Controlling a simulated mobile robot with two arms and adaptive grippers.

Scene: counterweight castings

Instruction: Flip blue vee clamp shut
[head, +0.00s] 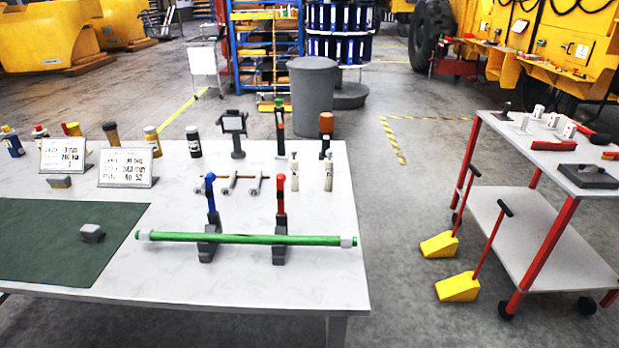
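The blue vee clamp (209,222) stands on the pale table, its dark base under a long green tube (245,239). Its blue-tipped handle (210,190) points up, behind and above the tube. A matching clamp with a red-tipped handle (280,205) stands to its right, also with its handle up. The tube lies level across both clamps, with pale caps at its ends. No clamp arm is seen lying over the tube at the blue clamp, though its details are small. Neither of my grippers is in view.
The table (240,290) is clear in front of the tube. A green mat (60,245) with a grey block (91,233) lies left. Wrenches (229,184), bottles (294,176) and signs (128,168) stand behind. A red-legged cart (540,230) and yellow chocks (458,288) stand right.

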